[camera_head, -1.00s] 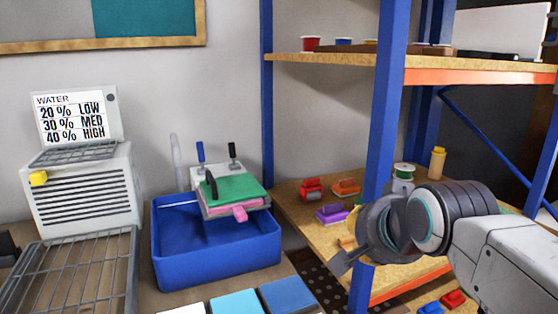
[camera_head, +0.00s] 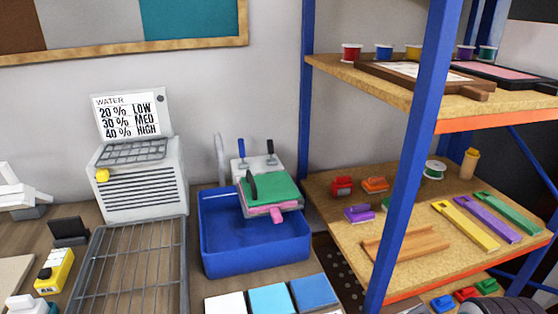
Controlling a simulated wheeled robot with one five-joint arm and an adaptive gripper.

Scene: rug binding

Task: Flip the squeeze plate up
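The squeeze plate seems to be the green plate (camera_head: 272,189) with a black upright handle (camera_head: 252,184). It lies nearly flat over a pink layer (camera_head: 277,213), part of which sticks out at the front. They sit at the back of the blue basin (camera_head: 255,249), in front of a light back plate (camera_head: 240,165) with a blue and a black lever. The plate's underside is hidden. My gripper is out of view; only a dark ribbed part of my arm shows at the bottom right corner.
A blue shelf post (camera_head: 415,150) stands right of the basin, with loaded shelves behind it. A wire rack (camera_head: 130,270) and a water-level machine (camera_head: 140,180) are on the left. Coloured squares (camera_head: 270,298) lie in front of the basin.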

